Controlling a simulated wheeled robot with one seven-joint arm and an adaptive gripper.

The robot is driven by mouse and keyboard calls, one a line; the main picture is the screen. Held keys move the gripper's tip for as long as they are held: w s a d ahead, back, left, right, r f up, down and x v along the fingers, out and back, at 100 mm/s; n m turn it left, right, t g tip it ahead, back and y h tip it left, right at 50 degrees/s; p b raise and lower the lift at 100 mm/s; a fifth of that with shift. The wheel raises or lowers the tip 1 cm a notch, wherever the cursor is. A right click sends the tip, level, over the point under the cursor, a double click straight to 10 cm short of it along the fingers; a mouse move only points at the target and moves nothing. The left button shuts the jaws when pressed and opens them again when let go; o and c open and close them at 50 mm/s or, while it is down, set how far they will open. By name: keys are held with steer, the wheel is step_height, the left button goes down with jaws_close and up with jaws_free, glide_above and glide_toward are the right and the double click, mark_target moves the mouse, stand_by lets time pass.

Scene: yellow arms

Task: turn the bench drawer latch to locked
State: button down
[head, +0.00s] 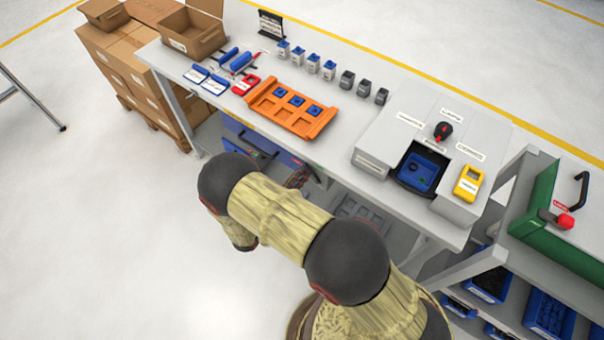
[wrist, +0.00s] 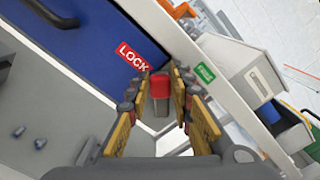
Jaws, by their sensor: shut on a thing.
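The blue bench drawer (wrist: 85,45) fills the upper left of the wrist view, with a red LOCK label (wrist: 131,53) near its edge. A green label (wrist: 204,73), its text too small to read, is on the pale frame to the right. The latch (wrist: 160,86), red-tipped with a grey part below, sits between the two labels. My gripper (wrist: 159,78) is shut on the latch, one finger on each side. In the head view the drawer (head: 252,142) shows under the bench top; my arm hides most of the gripper, and the latch cannot be made out.
The bench top (head: 345,103) above the drawer holds an orange tray (head: 265,105), small containers and a grey station (head: 395,125). Stacked cartons (head: 125,75) stand left of the bench. A cart with a green case (head: 550,215) is at right.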

steer(key=shift+w+a+f+n, duration=0.25)
steer(key=shift+f+n, duration=0.55)
steer(key=shift+n, duration=0.7)
steer(key=shift+w+a+f+n, duration=0.25)
steer(key=shift+f+n, duration=0.55)
steer(key=shift+n, duration=0.7)
steer(key=shift+w+a+f+n, duration=0.15)
steer(key=shift+a+f+n, duration=0.15)
steer(key=shift+f+n, duration=0.85)
steer(key=shift+r+n, duration=0.3)
steer(key=shift+n, duration=0.05)
steer(key=c, duration=1.6)
jaws_free()
steer(key=shift+o, duration=0.2)
steer(key=shift+s, duration=0.1)
steer(key=v, duration=1.2)
